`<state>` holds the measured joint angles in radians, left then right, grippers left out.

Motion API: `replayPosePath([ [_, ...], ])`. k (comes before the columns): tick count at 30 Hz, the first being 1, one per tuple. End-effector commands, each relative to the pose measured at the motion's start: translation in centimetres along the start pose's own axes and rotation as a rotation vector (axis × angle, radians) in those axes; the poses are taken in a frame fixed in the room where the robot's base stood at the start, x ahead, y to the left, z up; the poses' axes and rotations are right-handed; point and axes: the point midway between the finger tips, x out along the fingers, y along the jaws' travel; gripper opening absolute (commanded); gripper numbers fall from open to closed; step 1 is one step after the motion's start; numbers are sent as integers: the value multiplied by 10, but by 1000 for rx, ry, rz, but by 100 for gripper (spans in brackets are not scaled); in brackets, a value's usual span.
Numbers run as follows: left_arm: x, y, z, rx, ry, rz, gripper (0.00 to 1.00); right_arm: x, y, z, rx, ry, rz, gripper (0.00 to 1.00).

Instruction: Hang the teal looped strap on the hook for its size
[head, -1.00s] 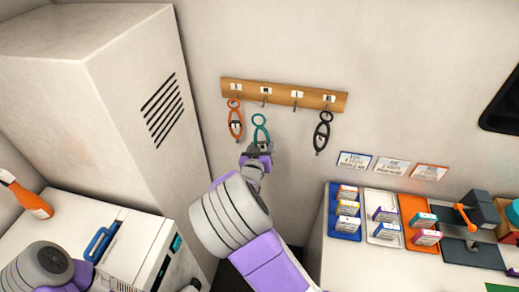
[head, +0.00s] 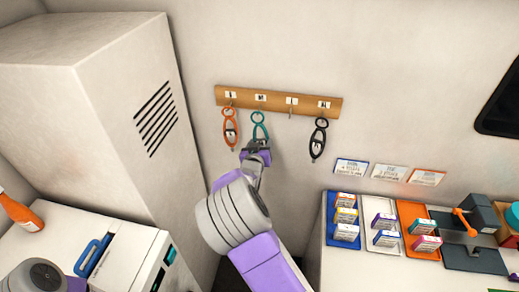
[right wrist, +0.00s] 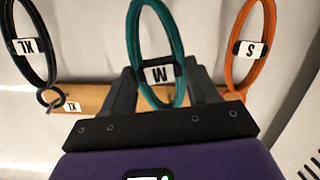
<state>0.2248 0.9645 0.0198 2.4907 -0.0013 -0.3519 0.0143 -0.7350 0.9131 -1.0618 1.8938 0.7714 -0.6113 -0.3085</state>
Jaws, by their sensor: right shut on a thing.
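The teal looped strap (head: 260,131) with an M tag is gripped by my right gripper (head: 256,149). In the right wrist view the strap (right wrist: 160,40) stands between the fingers of the gripper (right wrist: 163,85), its M tag facing the camera. In the head view its upper ring is just below or at the second hook from the left, under the M label (head: 261,98). I cannot tell whether the ring is on the hook; the gripper hides that part in the wrist view. My left gripper is out of view; only part of my left arm shows.
The wooden hook rack (head: 276,100) is on the wall. An orange strap (head: 230,128) tagged S hangs at the first hook, a black strap (head: 318,139) tagged XL at the fourth. The third hook (head: 292,109) is empty. A tall cabinet (head: 105,110) stands at left.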

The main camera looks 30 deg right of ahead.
Motion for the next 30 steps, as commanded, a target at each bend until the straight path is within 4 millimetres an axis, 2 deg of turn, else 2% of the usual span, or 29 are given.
replayPosePath([
  [8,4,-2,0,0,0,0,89,17,1,-3,0,2,1,25],
  [15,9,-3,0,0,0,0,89,28,0,2,-1,2,0,25],
  [30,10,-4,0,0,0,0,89,31,-1,5,-1,2,0,25],
])
